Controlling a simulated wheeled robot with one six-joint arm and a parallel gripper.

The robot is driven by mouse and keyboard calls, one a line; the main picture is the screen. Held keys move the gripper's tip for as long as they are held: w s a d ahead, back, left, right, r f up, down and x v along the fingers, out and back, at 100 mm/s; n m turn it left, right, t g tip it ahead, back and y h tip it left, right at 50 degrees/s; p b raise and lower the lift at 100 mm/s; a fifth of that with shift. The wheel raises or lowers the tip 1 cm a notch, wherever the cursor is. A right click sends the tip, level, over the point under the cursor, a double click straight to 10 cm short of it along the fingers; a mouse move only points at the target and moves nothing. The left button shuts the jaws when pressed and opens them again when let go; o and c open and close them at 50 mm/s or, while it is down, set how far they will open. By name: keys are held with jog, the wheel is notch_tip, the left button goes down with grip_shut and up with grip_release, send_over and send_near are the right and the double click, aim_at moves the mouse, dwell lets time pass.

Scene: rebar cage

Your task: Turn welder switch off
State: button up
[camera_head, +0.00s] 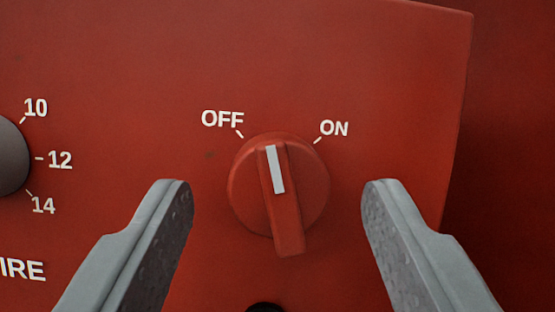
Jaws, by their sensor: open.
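The red welder switch (287,222) is a round knob with a raised grip bar on the red welder panel (150,60). A white stripe on the bar points up and slightly left. It lies between the OFF label (222,118) at upper left and the ON label (334,128) at upper right, on neither tick. My gripper (278,188) is open, with one grey finger left of the knob and the other right of it. Gaps show between both fingers and the knob, so I see no contact. How far the fingertips are from the panel is hard to tell.
A grey dial (10,158) with marks 10, 12 and 14 sits at the left edge, left of my left finger. A dark round part (266,307) shows at the bottom, below the knob. The panel's right edge (458,120) lies beyond my right finger.

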jog(key=shift+w+r, duration=0.2)
jog(key=shift+w, duration=0.3)
jog(key=c, duration=1)
jog(key=shift+n, duration=0.4)
jog(key=n+y, duration=0.1)
jog(key=n, duration=0.1)
jog(key=shift+d+n+y, duration=0.15)
jog(key=shift+n+y, duration=0.15)
jog(key=shift+d+n+g+y, duration=0.1)
jog(key=shift+n+g+y, duration=0.1)
jog(key=shift+n+y, duration=0.75)
jog(key=shift+n+g+y, duration=0.2)
jog(key=shift+n+y, duration=0.15)
jog(key=shift+n, duration=1.2)
